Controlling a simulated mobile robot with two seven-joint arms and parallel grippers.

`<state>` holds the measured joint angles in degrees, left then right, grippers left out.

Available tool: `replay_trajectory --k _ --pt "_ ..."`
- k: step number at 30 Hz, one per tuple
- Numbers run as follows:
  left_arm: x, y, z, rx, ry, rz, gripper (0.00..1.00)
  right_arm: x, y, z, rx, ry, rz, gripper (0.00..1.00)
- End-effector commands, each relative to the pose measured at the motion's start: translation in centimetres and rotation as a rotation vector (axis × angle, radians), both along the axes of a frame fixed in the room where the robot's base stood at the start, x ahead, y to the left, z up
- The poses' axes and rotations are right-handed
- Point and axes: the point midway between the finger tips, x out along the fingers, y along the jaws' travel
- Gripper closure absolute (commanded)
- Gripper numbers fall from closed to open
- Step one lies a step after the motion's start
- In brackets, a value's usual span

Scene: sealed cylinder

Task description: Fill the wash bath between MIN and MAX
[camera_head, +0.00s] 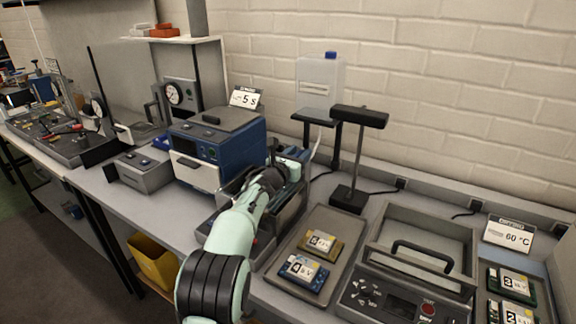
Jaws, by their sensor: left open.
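My left gripper (293,164) is open, at the end of my pale green arm, over the back part of a dark grey open-topped bath (287,218). The bath looks like the wash bath. My arm covers much of it, so its water level and any MIN and MAX marks cannot be seen. A translucent jug (320,76) with a blue cap stands on a dark raised stand behind the gripper. A thin pale tube or lever shows just right of the gripper; whether the fingers touch anything is unclear. My right gripper is out of view.
A blue-and-grey machine (217,146) with a "5 s" sign stands left of the bath. A black-headed post (350,165) rises behind a tray (318,283) with two small boards. A handled, lidded unit (421,248) and a "60 °C" sign (508,235) are at right.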

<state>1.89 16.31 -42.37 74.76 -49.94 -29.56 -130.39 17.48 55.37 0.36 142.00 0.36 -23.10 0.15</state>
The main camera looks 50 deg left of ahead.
Motion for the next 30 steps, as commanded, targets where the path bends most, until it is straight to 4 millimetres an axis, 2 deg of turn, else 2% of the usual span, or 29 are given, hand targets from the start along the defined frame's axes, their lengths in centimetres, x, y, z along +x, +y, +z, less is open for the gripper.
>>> replay_trajectory --k 9,21,30 --pt "-4.9 -1.8 -0.2 -0.008 -0.005 -0.002 0.58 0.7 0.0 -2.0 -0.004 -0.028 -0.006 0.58" --pt "-10.6 -3.8 -0.2 -0.005 -0.002 0.001 0.58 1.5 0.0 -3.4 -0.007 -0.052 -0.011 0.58" --pt "-11.8 -4.4 -0.1 -0.001 0.001 -0.001 0.58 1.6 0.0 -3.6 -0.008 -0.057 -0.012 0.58"
